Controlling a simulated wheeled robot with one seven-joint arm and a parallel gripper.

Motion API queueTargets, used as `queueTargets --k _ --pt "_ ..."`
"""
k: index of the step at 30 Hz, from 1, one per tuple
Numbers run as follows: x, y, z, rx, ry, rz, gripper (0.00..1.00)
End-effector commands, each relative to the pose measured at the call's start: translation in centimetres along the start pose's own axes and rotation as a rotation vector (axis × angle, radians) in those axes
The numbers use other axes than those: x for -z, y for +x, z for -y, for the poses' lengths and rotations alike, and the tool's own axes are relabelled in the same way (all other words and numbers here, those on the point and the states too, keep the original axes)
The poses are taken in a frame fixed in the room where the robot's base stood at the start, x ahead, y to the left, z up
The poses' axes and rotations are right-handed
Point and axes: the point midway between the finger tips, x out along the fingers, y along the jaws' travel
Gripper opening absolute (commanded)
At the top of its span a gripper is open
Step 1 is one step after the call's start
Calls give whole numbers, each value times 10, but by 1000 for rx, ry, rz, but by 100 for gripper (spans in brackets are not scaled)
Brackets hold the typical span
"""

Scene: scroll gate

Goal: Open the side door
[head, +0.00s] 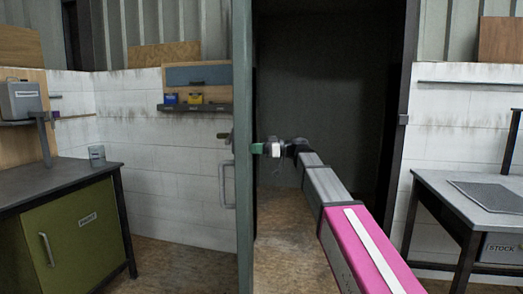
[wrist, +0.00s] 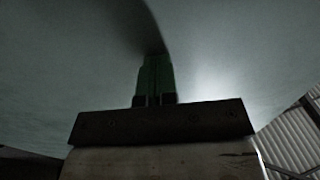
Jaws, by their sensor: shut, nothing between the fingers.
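The side door (head: 243,120) is a grey-green panel swung open, seen nearly edge-on at the left of the doorway. A pull handle (head: 227,185) and a small lever (head: 223,136) show on its left side. My gripper (head: 257,148) is shut and empty, its green fingertips at the door's right face. In the wrist view my gripper (wrist: 155,75) points at a broad grey-green surface that fills most of the picture. Whether the fingertips touch it I cannot tell.
The doorway (head: 325,100) stands open onto a dark space, with a dark frame post (head: 402,110) at right. A green cabinet with a worktop (head: 55,185) stands at left. A metal table (head: 470,200) stands at right. The floor before the doorway is partly clear.

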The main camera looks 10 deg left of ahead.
Motion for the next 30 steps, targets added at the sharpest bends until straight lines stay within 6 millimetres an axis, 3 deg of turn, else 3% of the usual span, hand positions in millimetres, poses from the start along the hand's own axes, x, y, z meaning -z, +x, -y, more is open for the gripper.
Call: queueTargets --k 9,13,30 --pt "0 1 0 -1 0 0 0" --pt "0 10 0 -10 1 1 0" --pt "0 132 -3 -132 0 1 0"
